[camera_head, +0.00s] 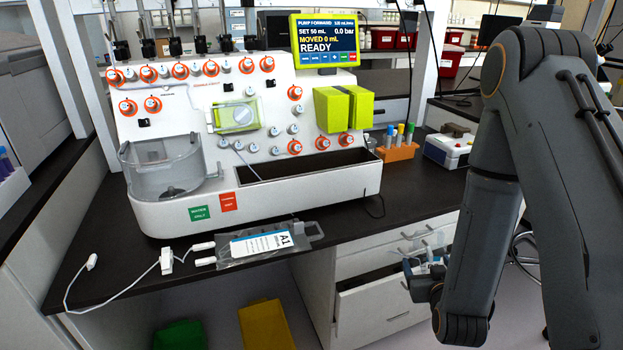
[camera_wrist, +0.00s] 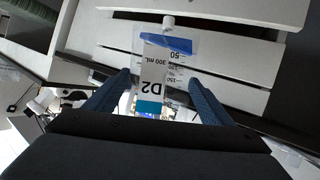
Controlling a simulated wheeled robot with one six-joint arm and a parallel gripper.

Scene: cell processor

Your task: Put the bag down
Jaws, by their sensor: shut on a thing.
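The bag labelled D2 (camera_wrist: 152,72) is clear with a white label and blue parts. It sits between the two blue fingers of my gripper (camera_wrist: 160,80), which is shut on it. In the head view my gripper (camera_head: 420,268) is low at the right, in front of the white drawers and beyond the bench edge. The bag shows only as a small pale and blue patch there, mostly hidden. Another bag, labelled A1 (camera_head: 262,243), lies flat on the black bench top (camera_head: 150,282) with its tubing trailing left.
The white cell processor (camera_head: 270,205) stands on the bench behind bag A1. An orange tube rack (camera_head: 397,152) and a small white device (camera_head: 447,150) are to its right. Bare bench top lies right of bag A1. Green (camera_head: 180,335) and yellow (camera_head: 267,325) bins are below.

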